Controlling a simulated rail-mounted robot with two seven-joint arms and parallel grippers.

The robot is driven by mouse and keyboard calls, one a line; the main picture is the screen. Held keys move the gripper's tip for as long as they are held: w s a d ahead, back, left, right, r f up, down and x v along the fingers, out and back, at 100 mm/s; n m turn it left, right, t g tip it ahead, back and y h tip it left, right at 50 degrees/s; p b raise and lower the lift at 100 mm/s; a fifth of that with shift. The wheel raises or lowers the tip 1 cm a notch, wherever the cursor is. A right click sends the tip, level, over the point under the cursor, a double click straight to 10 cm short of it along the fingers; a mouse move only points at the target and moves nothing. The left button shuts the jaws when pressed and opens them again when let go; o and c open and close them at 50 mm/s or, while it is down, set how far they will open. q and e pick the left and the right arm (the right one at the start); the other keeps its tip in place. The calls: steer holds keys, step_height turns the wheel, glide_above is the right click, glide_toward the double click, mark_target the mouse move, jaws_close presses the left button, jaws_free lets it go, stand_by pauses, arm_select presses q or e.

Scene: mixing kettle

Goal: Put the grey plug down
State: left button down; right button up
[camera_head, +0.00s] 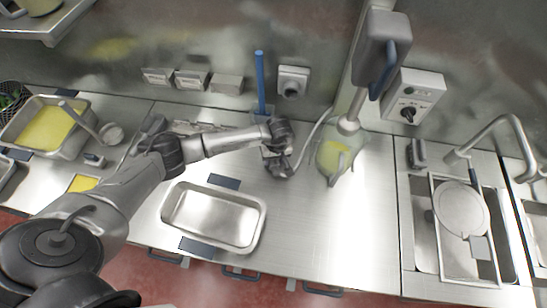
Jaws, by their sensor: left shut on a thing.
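My left arm reaches in from the left to the middle of the counter. My left gripper (279,165) is shut on the grey plug, which is small and mostly hidden by the fingers. A pale cable (314,133) curves from beside the gripper up toward the mixer. The gripper is low, close to the counter top; I cannot tell whether the plug touches it. A grey wall socket (292,82) is on the back wall above the gripper. My right gripper is not in view.
A mixer (380,45) stands over a greenish vessel (341,152) right of the gripper. An empty metal tray (214,217) lies in front. A blue-handled tool (260,84) stands behind the gripper. A sink (462,225) is at right. The counter front of the vessel is clear.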

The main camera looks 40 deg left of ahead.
arm_select(q)
steer(key=shift+f, duration=0.3)
steer(key=c, duration=0.5)
jaws_free()
steer(key=r, duration=0.8)
steer(key=w+d+r+b, duration=0.1)
steer(key=r, duration=0.3)
steer(key=shift+r, duration=0.1)
